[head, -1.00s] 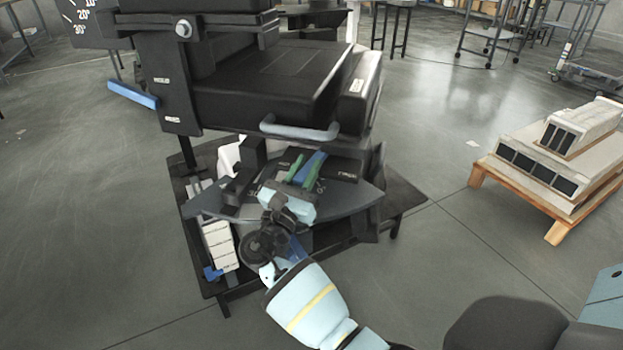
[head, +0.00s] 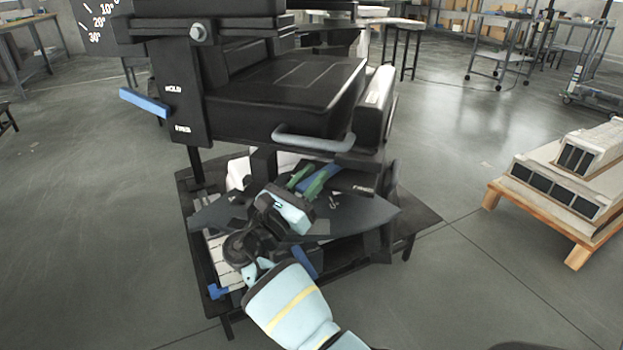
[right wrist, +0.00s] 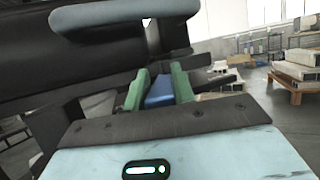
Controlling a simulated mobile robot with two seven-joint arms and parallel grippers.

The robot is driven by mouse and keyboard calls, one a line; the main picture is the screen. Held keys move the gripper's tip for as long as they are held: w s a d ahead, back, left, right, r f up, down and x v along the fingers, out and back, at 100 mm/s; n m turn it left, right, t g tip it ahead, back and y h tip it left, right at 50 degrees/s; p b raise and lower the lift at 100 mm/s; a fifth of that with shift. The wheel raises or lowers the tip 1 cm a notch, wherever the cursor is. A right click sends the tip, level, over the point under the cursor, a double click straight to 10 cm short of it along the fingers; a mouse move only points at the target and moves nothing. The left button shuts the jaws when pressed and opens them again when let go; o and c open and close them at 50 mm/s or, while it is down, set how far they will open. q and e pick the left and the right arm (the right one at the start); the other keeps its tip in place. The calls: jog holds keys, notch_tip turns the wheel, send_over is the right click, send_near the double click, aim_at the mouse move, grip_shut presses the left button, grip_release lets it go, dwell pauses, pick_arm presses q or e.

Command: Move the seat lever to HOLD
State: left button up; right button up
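A blue lever (head: 327,172) stands low under the black seat, above a dark curved plate (head: 375,212) with white marks too small to read. My right gripper (head: 308,181) has its green fingers on either side of this lever. In the right wrist view the blue lever (right wrist: 160,93) fills the gap between the fingers (right wrist: 158,88), which look shut on it. Another blue lever (head: 145,102) sticks out left from the upright black side plate, near a HOLD label above and a second label below. I cannot tell from its looks which is the seat lever. My left gripper is not in view.
The black seat (head: 285,95) with a grey handle (head: 313,141) overhangs my right gripper closely. A dark base platform (head: 425,222) lies beneath. A wooden pallet with pale boxes (head: 560,185) stands to the right. Open floor lies between.

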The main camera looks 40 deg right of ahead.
aim_at(299, 193)
jog(key=o, duration=0.4)
jog(key=shift+v, duration=3.9)
